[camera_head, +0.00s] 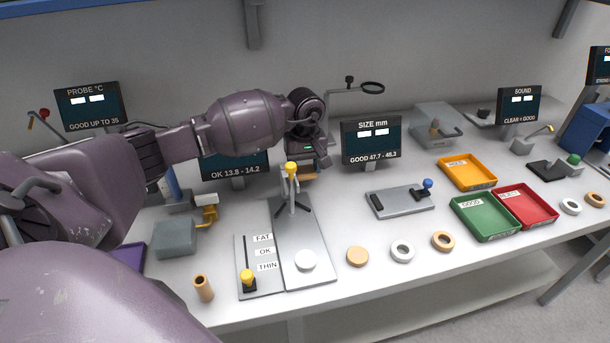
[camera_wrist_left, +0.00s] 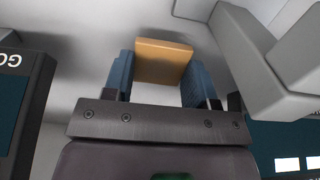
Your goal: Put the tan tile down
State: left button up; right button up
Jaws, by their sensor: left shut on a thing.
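The tan tile (camera_wrist_left: 163,58) sits between the two blue fingers of my left gripper (camera_wrist_left: 158,82) in the left wrist view. In the head view a tan edge of the tile (camera_head: 308,177) shows below my left gripper (camera_head: 304,168), behind the yellow-topped stand (camera_head: 292,185). The gripper is shut on the tile. The stand partly hides the fingers, and I cannot tell whether the tile touches the table. My right gripper is not in view.
A grey gauge plate (camera_head: 312,250) with a white disc (camera_head: 306,261) lies in front. A tan disc (camera_head: 357,256) and several rings lie to its right. Yellow (camera_head: 446,181), green (camera_head: 461,222) and red (camera_head: 545,222) trays stand further right. The SIZE display (camera_head: 371,142) stands right of the gripper.

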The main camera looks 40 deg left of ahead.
aim_at(305, 171)
pick_arm(q)
notch_tip(305, 171, up, 17)
jog(key=shift+f, duration=0.2)
jog(key=s+d+f+m, duration=0.5)
jog(key=s+d+f, duration=0.1)
jog(key=d, duration=0.2)
jog(key=s+d+f+m, duration=0.4)
jog(key=s+d+f, duration=0.2)
jog(key=d, duration=0.3)
jog(key=shift+s+f+m, duration=0.15)
jog(key=shift+s+m, duration=0.15)
jog(key=shift+m, duration=0.1)
jog(key=shift+d, duration=0.1)
